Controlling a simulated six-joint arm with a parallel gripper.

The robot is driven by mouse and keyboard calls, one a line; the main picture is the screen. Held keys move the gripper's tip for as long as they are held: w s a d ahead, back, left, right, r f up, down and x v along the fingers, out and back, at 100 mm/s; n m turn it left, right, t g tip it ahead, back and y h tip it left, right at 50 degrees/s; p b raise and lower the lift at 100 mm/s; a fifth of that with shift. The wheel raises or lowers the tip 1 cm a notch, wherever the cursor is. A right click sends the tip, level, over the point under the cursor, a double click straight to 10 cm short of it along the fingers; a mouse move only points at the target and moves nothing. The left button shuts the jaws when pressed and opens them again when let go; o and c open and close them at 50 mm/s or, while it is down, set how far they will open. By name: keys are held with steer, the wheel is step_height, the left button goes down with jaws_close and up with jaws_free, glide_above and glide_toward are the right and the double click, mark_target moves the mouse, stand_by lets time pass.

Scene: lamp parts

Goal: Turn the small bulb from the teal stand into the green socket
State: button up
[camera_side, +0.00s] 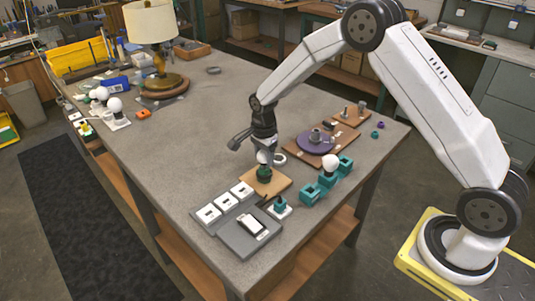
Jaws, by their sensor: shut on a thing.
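My gripper (264,153) points down over the green socket (263,173), which sits on a small wooden board (278,187). It is shut on the small white bulb (262,158), which is partly hidden by the fingers. The bulb is upright, directly over the socket; I cannot tell how far it sits in it. Teal stands (311,194) are in a row to the right of the board. A larger white bulb (330,162) is on the middle one.
A grey tray with white switches (225,201) and a grey box (252,225) lie in front. A small teal part (281,205) stands beside them. A purple disc (315,142) on a board is behind right. A lamp (152,25) stands far back; the table's middle left is clear.

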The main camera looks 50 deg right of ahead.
steer(key=shift+f, duration=0.55)
stand_by(1.8)
steer(key=shift+o, duration=1.2)
steer(key=shift+c, duration=1.2)
steer(key=shift+f, duration=0.2)
steer(key=m, duration=0.4)
steer(key=shift+s, duration=0.1)
steer(key=shift+f+m, duration=0.1)
steer(key=shift+m, duration=1.4)
